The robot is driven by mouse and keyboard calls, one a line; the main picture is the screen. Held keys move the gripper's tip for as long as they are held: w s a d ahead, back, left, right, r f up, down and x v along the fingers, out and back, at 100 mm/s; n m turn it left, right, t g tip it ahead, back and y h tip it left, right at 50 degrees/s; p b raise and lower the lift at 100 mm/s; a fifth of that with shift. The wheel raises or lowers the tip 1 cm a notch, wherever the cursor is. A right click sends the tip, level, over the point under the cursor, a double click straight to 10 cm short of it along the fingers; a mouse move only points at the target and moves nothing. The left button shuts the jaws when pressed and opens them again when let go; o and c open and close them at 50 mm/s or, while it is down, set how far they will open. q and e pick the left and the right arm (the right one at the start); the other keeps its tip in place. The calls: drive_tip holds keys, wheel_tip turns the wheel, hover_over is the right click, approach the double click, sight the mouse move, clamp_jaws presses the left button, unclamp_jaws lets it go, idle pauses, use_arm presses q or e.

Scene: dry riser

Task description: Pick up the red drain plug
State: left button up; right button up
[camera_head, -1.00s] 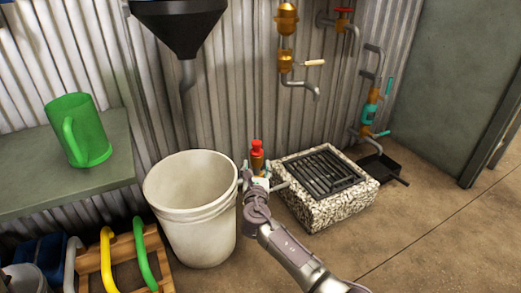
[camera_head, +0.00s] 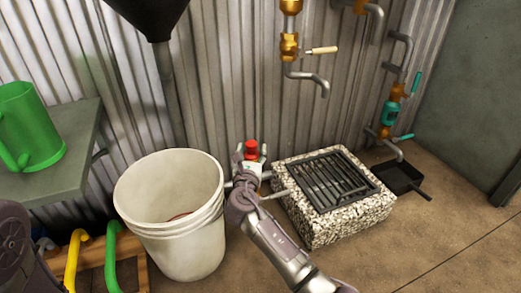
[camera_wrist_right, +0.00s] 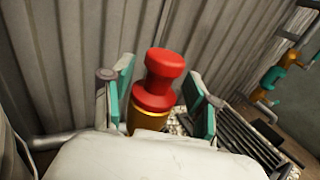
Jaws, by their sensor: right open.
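The red drain plug (camera_head: 251,148) has a rounded red knob over a wider red collar. It sits upright on a brass fitting between the white bucket and the stone-sided drain. My right gripper (camera_head: 249,163) is at the plug and partly hides it in the head view. In the right wrist view, the plug (camera_wrist_right: 162,80) stands between the two open teal-padded fingers (camera_wrist_right: 160,100), with the brass part (camera_wrist_right: 148,121) below it. Gaps show on both sides of the knob. The fitting's lower part is hidden. My left gripper is not in view.
A white bucket (camera_head: 180,235) stands close left of the gripper; something reddish shows inside. The grated drain block (camera_head: 340,222) is close on the right. Corrugated wall (camera_head: 225,90) rises behind, with a brass tap (camera_head: 289,45) above. A black pan (camera_head: 398,177) lies far right.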

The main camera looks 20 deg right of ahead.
drive_tip(key=shift+w, duration=0.3)
drive_tip(key=c, duration=1)
